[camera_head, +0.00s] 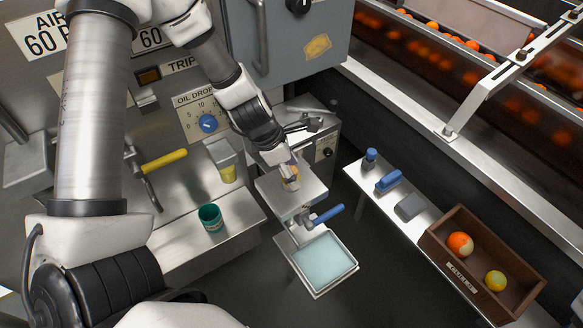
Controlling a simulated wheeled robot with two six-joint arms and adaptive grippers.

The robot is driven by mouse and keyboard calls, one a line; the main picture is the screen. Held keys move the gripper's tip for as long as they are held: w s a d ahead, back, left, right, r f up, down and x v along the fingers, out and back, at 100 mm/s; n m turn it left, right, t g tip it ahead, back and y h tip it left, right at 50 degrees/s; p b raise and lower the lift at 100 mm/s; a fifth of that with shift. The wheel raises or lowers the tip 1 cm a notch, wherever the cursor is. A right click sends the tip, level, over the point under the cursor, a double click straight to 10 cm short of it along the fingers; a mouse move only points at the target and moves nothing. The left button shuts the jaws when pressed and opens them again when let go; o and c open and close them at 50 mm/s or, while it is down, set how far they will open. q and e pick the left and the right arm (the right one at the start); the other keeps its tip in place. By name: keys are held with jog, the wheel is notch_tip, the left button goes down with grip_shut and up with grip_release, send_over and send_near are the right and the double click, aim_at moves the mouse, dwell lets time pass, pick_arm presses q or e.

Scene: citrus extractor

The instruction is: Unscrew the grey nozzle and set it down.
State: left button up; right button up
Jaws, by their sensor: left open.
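My left gripper (288,176) reaches down from the upper left over a small metal plate (308,190) at the centre. It is open, and its fingertips are small and partly hidden here. Something small and yellowish shows at the fingertips; I cannot tell whether they touch it. I cannot clearly make out the grey nozzle; the wrist hides part of this area. A blue-handled valve (327,214) sits just below the plate, above a square tray of pale blue liquid (341,283). My right gripper is not in view.
A green cup (210,217) stands on a metal ledge (183,243), near a yellow-handled lever (165,161). On the right, a narrow shelf (394,218) holds a blue-grey bottle (370,158), a blue item (388,181) and a grey block (410,207). A brown crate (457,256) holds two fruits.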

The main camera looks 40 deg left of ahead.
pick_arm(q)
jog(key=shift+s+r, duration=0.15)
jog(key=shift+s, duration=0.05)
grip_shut()
jog(key=shift+c, duration=1.6)
grip_release()
